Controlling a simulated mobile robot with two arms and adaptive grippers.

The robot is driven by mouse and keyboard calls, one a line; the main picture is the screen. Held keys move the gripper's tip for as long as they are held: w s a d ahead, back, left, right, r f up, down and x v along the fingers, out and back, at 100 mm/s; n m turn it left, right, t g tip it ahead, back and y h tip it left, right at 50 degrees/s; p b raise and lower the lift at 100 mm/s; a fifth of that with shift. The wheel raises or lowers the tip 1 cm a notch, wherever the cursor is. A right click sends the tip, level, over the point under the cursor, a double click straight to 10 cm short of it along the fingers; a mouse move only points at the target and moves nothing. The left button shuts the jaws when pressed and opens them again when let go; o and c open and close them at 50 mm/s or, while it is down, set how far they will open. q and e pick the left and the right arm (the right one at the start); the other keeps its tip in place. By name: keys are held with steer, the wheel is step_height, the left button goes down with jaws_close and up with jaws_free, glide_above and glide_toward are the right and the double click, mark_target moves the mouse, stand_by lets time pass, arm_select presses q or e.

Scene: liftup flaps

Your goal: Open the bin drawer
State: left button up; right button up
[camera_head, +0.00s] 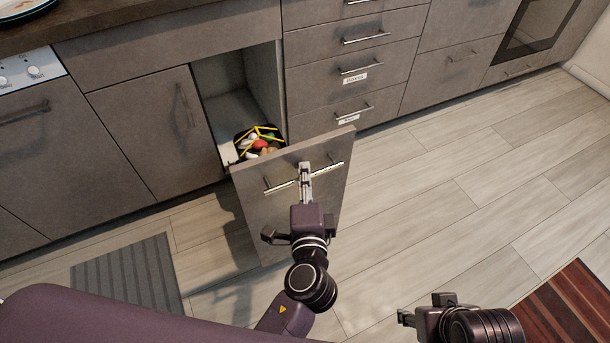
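The bin drawer (290,215) stands pulled well out from the cabinet, its grey front facing me. Behind its front, several coloured items and yellow strips show in the dark bin (262,142). A thin metal handle (278,187) runs across the upper part of the front. My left gripper (305,172) is at the middle of this handle, its narrow fingers close together and shut on it; the far side of the grip is hidden.
Closed drawers (350,75) with handles stand right of the opening, and a closed cabinet door (150,130) stands left. A grey striped mat (125,275) lies at lower left, a reddish striped rug (575,310) at lower right. The wooden floor (440,200) right of the drawer is clear.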

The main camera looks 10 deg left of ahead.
arm_select(q)
steer(key=v, duration=1.2)
